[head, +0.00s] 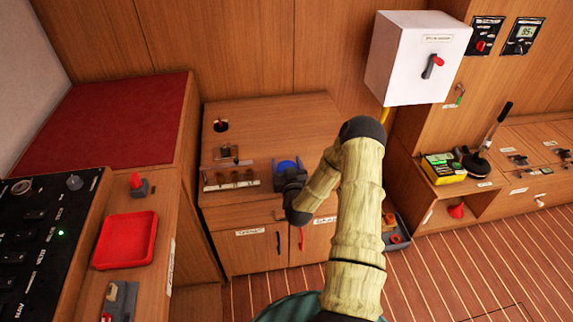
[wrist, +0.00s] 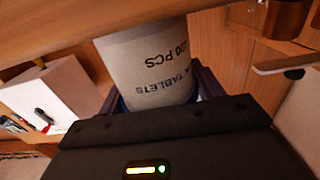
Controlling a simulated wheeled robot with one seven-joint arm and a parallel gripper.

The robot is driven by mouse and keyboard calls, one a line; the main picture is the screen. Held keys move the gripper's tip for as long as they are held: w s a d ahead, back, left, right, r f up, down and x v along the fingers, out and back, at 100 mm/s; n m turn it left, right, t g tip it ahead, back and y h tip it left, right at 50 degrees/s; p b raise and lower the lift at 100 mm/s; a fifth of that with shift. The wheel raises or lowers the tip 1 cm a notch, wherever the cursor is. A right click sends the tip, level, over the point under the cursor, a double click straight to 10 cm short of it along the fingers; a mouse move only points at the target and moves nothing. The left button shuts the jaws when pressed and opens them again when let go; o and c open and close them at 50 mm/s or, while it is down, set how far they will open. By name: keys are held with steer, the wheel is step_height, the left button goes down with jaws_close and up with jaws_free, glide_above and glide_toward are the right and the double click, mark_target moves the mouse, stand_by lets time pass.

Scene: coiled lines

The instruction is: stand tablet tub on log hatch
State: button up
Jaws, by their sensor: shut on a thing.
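The tablet tub (wrist: 148,65) is a pale cylinder with dark lettering, upside down in the wrist view. It sits between the dark fingers of my gripper (wrist: 158,100), which is shut on it. In the head view my gripper (head: 290,176) is over the front of the middle wooden cabinet, and the tub's blue lid (head: 287,166) shows just behind it. The tub's far end meets a wooden surface in the wrist view; I cannot tell whether they touch. The labels are too small to tell which part is the log hatch.
The middle cabinet top (head: 270,115) has a small rack (head: 232,180) left of my gripper. A red tray (head: 126,240) lies on the left counter. A white box (head: 418,58) hangs on the wall at right. A yellow-black box (head: 442,168) stands on the right-hand cabinet.

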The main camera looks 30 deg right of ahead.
steer(key=o, duration=1.1)
steer(key=shift+c, duration=0.2)
steer(key=v, duration=1.2)
steer(key=shift+r+b, duration=0.15)
steer(key=shift+b, duration=0.3)
